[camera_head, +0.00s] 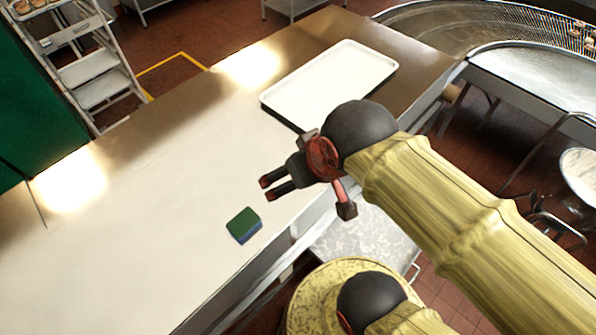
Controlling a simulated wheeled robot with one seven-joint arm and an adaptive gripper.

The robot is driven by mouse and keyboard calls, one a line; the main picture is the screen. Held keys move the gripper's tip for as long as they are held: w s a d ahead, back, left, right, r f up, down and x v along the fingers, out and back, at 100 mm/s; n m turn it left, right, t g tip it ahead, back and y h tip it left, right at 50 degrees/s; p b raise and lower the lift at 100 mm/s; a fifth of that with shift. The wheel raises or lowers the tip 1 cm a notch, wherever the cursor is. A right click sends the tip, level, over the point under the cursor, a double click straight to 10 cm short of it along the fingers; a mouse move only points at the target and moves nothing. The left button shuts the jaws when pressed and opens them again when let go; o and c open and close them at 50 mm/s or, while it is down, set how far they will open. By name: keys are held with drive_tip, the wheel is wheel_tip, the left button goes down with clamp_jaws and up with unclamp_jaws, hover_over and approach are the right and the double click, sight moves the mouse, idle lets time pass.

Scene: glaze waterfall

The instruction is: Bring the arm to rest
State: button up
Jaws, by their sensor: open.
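My gripper (273,185) is open and empty. It shows above the steel counter (130,215), its two red-tipped fingers pointing left. My arm reaches in from the lower right, with its yellow covering and dark round joint. A small block (243,225), green on top and blue below, lies on the counter just below and left of my fingertips in the picture. The gripper is apart from it. The exact height of the gripper over the counter is hard to tell.
A white tray (335,80) lies on the counter behind my gripper. The counter's left part is clear. A curved conveyor (540,75) is at the upper right, with a white-filled bowl (580,168) below.

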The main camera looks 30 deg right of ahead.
wheel_tip(320, 180, down, 25)
drive_tip(key=b, duration=2.5)
drive_tip(key=shift+r, duration=0.1)
drive_tip(key=shift+c, duration=1)
